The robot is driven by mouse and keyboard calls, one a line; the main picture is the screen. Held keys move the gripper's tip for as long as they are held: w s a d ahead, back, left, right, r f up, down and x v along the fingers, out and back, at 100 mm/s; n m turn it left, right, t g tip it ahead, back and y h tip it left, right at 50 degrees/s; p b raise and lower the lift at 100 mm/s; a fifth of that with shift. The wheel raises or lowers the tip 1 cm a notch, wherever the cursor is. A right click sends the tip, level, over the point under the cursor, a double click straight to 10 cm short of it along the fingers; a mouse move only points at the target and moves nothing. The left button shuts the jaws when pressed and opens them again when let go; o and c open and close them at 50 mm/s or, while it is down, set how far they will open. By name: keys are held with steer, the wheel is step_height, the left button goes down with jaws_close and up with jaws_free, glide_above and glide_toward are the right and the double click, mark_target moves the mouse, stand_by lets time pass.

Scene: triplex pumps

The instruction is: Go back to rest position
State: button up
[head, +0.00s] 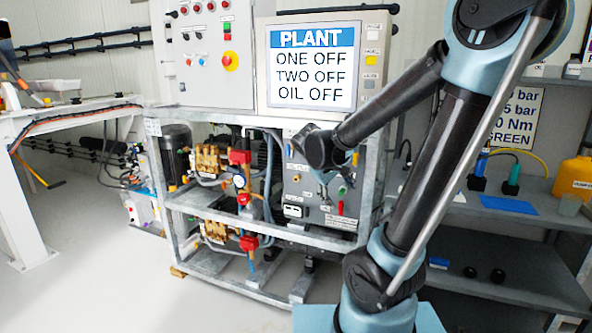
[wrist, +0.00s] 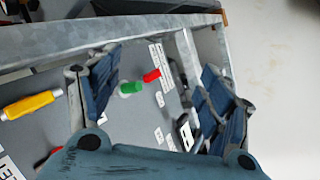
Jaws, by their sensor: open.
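My gripper (wrist: 160,80) is open in the wrist view, with its blue-grey fingers apart and nothing between them. A grey panel (wrist: 140,110) lies beyond the fingers, with a green knob (wrist: 130,87) and a red knob (wrist: 152,75) showing in the gap. I cannot tell the exact distance to the panel. In the head view my arm reaches from the lower right, up, and back down to the left. Its gripper (head: 324,178) is in front of the grey control panel (head: 300,212) of the pump frame and partly hidden by my wrist.
The galvanised pump frame (head: 215,208) holds red-and-brass pumps. A control cabinet (head: 210,50) and a screen reading ONE OFF, TWO OFF, OIL OFF (head: 314,68) stand above it. Grey shelves (head: 515,205) stand right, behind my arm. Open floor (head: 100,260) lies at left. A yellow handle (wrist: 30,104) is beside my left finger.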

steer(key=s+d+f+m+g+y, duration=0.1)
steer(key=s+d+f+m+y, duration=0.1)
steer(key=s, duration=0.7)
steer(key=s+d+f+m+y, duration=0.2)
steer(key=s+f, duration=0.3)
steer(key=s, duration=0.5)
steer(key=shift+d+m+g+y, duration=0.2)
steer(key=shift+m+g+y, duration=0.2)
steer(key=shift+m+y, duration=0.45)
steer(key=shift+w+f, duration=0.15)
steer(key=shift+w, duration=0.3)
